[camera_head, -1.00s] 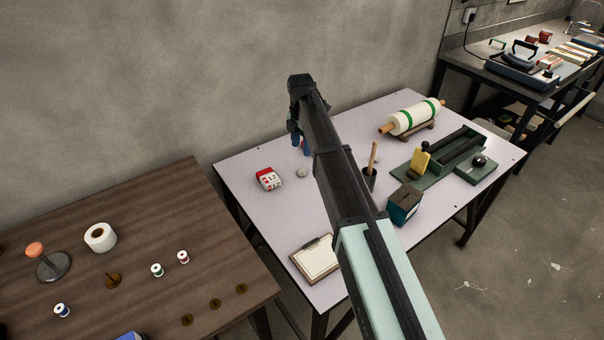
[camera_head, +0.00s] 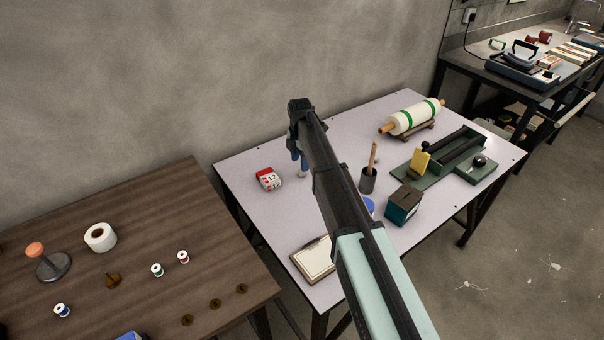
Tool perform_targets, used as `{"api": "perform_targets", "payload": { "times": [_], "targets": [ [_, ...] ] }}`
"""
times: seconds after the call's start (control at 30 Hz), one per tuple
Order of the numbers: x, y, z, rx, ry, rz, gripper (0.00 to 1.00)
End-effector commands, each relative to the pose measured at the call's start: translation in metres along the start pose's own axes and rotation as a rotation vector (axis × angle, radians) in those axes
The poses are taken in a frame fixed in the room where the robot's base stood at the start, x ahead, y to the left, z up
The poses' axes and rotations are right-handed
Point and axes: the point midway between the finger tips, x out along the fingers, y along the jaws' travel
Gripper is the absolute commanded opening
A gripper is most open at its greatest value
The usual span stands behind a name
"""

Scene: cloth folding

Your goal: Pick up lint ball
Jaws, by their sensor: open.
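The lint ball (camera_head: 303,174) is a small pale round thing on the light table, right of the red and white block. It is partly hidden by my gripper (camera_head: 300,164). My gripper points down at the lint ball, its blue fingers open around or just above it. I cannot tell whether the fingers touch it.
The light table (camera_head: 240,185) also holds a red and white calendar block (camera_head: 268,179), a clipboard (camera_head: 316,259), a dark cup (camera_head: 367,180) with a stick, a teal box (camera_head: 404,206), a green tray (camera_head: 440,163) and a roller (camera_head: 414,117). A brown table (camera_head: 180,215) with spools stands left.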

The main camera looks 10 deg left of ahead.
Motion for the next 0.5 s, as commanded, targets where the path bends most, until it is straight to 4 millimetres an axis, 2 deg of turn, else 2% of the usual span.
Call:
{"api": "perform_targets", "payload": {
  "times": [0.17, 0.4, 0.5],
  "targets": [
    [0.015, 0.001, 0.003, 0.0, 0.0, -0.001, 0.6],
    [0.045, 0.002, 0.005, 0.0, 0.0, -0.001, 0.6],
    [0.051, 0.002, 0.005, 0.0, 0.0, -0.001, 0.6]
  ]
}}
